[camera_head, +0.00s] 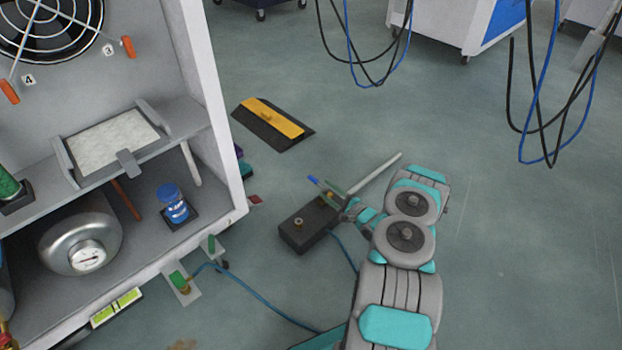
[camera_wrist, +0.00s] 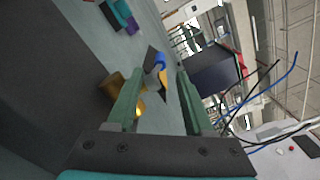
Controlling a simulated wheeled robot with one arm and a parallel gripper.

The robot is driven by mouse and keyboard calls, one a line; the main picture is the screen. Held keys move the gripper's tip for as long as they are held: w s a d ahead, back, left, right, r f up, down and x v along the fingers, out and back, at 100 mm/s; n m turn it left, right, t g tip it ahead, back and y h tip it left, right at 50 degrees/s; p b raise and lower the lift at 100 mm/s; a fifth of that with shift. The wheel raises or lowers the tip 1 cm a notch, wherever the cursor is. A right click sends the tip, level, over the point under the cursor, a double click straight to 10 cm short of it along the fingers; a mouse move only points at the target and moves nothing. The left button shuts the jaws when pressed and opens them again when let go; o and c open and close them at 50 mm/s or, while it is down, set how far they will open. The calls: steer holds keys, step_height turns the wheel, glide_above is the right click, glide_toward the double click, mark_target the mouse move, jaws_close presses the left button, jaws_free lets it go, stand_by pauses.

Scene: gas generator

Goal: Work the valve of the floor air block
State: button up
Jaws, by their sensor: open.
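The floor air block is a dark box (camera_head: 306,228) on the floor, right of the cabinet. In the wrist view my gripper (camera_wrist: 160,85) is open, with green fingers. The blue end (camera_wrist: 160,61) shows between and beyond the fingers, and brass parts (camera_wrist: 116,90) show beside and behind the left finger. The dark block (camera_wrist: 50,80) fills the left side. Contact with the handle cannot be told.
The open cabinet (camera_head: 228,170) stands at left, with a steel tank (camera_head: 80,238) and a blue container (camera_head: 172,203). A blue hose (camera_head: 255,295) runs along the floor. A yellow-and-black plate (camera_head: 272,122) lies beyond the block. Cables (camera_head: 375,75) hang at the back. The floor at right is clear.

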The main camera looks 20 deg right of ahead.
mark_target(314, 178)
steer(key=x, duration=0.7)
steer(key=shift+w, duration=0.1)
steer(key=shift+c, duration=0.4)
jaws_close()
stand_by(0.9)
